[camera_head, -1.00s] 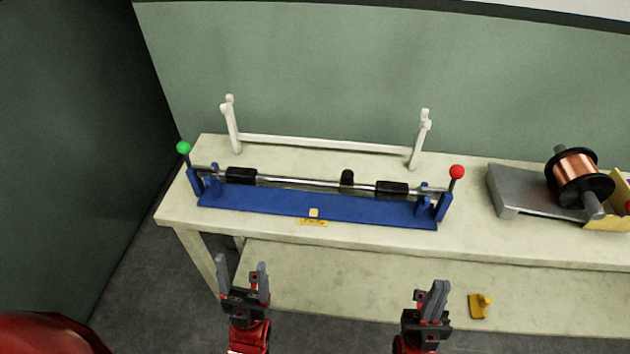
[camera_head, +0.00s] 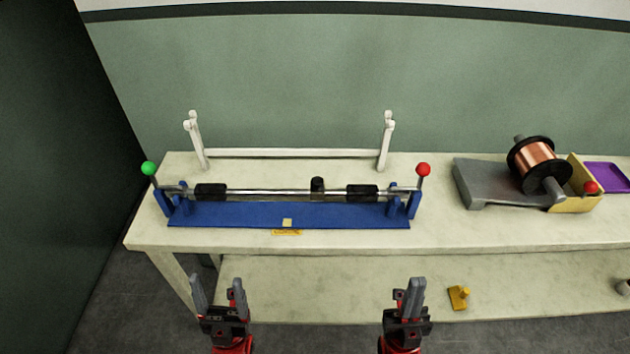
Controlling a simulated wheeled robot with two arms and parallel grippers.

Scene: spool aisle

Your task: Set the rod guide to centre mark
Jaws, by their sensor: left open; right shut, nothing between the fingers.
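A blue fixture (camera_head: 240,215) stands on the bench with a silver rod (camera_head: 275,191) lying across its end brackets. Two wide black sleeves (camera_head: 211,192) (camera_head: 362,193) sit on the rod. A narrow black upright piece (camera_head: 317,187), which looks like the rod guide, is at the rod between them. A pale square mark (camera_head: 287,222) is on the base's front edge, left of that piece. My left gripper (camera_head: 217,284) is open and empty, in front of the bench. My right gripper (camera_head: 408,287) is shut and empty, also in front, clear of the fixture.
A green-knobbed lever (camera_head: 149,169) and a red-knobbed lever (camera_head: 423,170) rise at the fixture's ends. A white stand (camera_head: 300,153) is behind. A copper spool (camera_head: 537,165) sits on a grey ramp (camera_head: 485,186) at right. A yellow piece (camera_head: 458,297) lies on the lower shelf.

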